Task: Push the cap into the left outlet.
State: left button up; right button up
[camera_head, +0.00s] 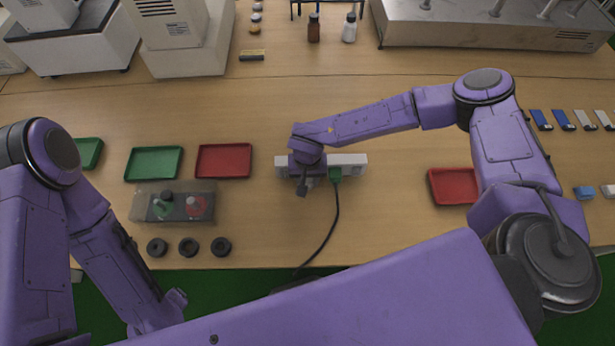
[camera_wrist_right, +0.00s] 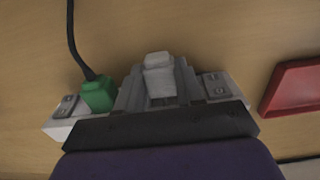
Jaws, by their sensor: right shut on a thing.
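A white power strip (camera_head: 348,159) lies across the middle of the table. A green plug (camera_head: 335,175) with a black cable sits in it, just right of my right gripper (camera_head: 304,187). In the right wrist view, my right gripper (camera_wrist_right: 160,88) is shut on a light grey cap (camera_wrist_right: 158,76), with one finger on each side. The cap is over the power strip, between the green plug (camera_wrist_right: 98,93) and the far outlet (camera_wrist_right: 216,85). The gripper hides the outlet under the cap, so I cannot tell how deep it sits. My left gripper's fingers do not show.
A green tray (camera_head: 154,178) and red tray (camera_head: 224,176) lie to the left. Another red tray (camera_head: 431,188) lies to the right. The cable (camera_head: 328,235) runs to the front edge.

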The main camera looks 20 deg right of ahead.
dwell(0.7)
jog(key=shift+w+d, duration=0.2)
jog(key=shift+w, duration=0.35)
jog(key=shift+p, duration=0.45)
dwell(0.8)
jog(key=shift+w+d, duration=0.1)
jog(key=shift+w, duration=0.3)
dwell(0.4)
jog(key=o, duration=1.1)
jog(key=shift+o, duration=0.2)
notch_tip(320, 180, up, 11)
jog(key=b, duration=0.2)
jog(key=shift+f+b, duration=0.2)
jog(key=shift+b, duration=0.1)
